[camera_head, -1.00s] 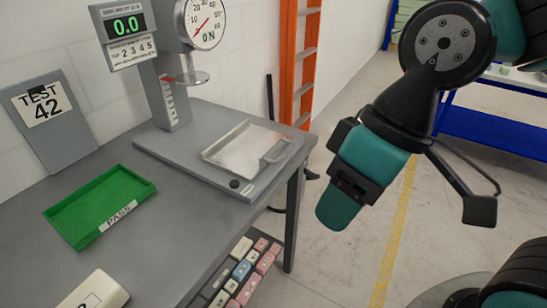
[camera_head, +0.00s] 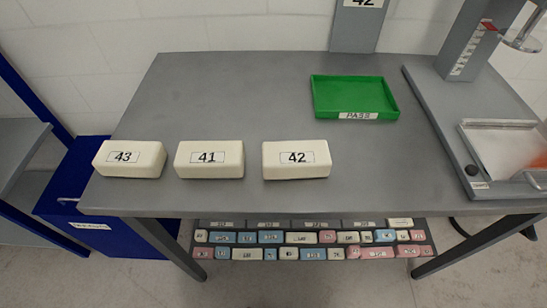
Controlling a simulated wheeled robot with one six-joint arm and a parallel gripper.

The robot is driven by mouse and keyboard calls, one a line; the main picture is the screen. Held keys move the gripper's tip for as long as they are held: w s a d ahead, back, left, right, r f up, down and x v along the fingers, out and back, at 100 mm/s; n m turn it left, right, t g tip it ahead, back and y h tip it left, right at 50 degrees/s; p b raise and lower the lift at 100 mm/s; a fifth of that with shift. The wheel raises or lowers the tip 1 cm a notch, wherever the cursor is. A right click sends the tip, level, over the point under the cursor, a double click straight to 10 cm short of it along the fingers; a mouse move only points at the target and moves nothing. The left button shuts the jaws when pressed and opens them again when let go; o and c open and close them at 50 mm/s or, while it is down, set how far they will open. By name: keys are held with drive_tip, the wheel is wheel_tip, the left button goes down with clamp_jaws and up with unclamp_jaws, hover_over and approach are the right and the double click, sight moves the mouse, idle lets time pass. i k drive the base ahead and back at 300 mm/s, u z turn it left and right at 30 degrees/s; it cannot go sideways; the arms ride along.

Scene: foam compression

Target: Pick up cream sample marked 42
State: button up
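The cream sample marked 42 (camera_head: 296,168) lies flat near the front edge of the grey table, its label facing up. It is the rightmost of a row of three cream blocks. The block marked 41 (camera_head: 209,171) lies to its left, and the block marked 43 (camera_head: 130,171) lies at the far left. Gaps separate the blocks. My gripper is outside the current view, so its state does not show.
A green PASS tray (camera_head: 318,96) sits behind and right of the samples, empty. The compression stand (camera_head: 428,98) with its metal plate occupies the right side. A lower shelf holds several small blocks. A blue bin (camera_head: 75,185) stands at left. The table (camera_head: 230,105) behind the samples is clear.

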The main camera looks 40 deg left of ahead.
sight(295, 159)
drive_tip(key=u, duration=1.1)
drive_tip(key=k, duration=0.45)
drive_tip(key=u, duration=1.55)
drive_tip(key=i, duration=0.95)
drive_tip(key=z, duration=1.95)
